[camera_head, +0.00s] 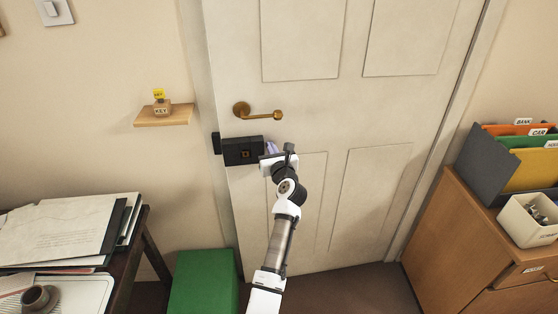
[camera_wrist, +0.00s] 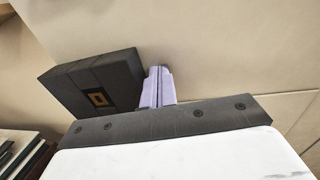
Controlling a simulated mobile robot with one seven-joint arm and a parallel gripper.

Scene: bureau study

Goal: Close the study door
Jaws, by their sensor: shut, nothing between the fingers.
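The cream panelled door (camera_head: 310,110) stands in its frame, flush or nearly so; I cannot tell whether it is latched. A brass lever handle (camera_head: 258,113) sits near its left edge. Below it is a dark lock box (camera_head: 243,151), with a dark keeper (camera_head: 216,143) on the frame side; the box also shows in the wrist view (camera_wrist: 97,85). My gripper (camera_head: 272,148) is just right of the lock box, at the door's face. Its lavender fingers are shut and empty in the wrist view (camera_wrist: 158,88). I cannot tell whether the fingertips touch the door.
A small wooden shelf (camera_head: 163,115) with a key block is on the left wall. A desk with papers (camera_head: 65,230) and a green box (camera_head: 204,283) stand at lower left. A wooden cabinet (camera_head: 470,235) with folders and a white bin (camera_head: 530,220) is at right.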

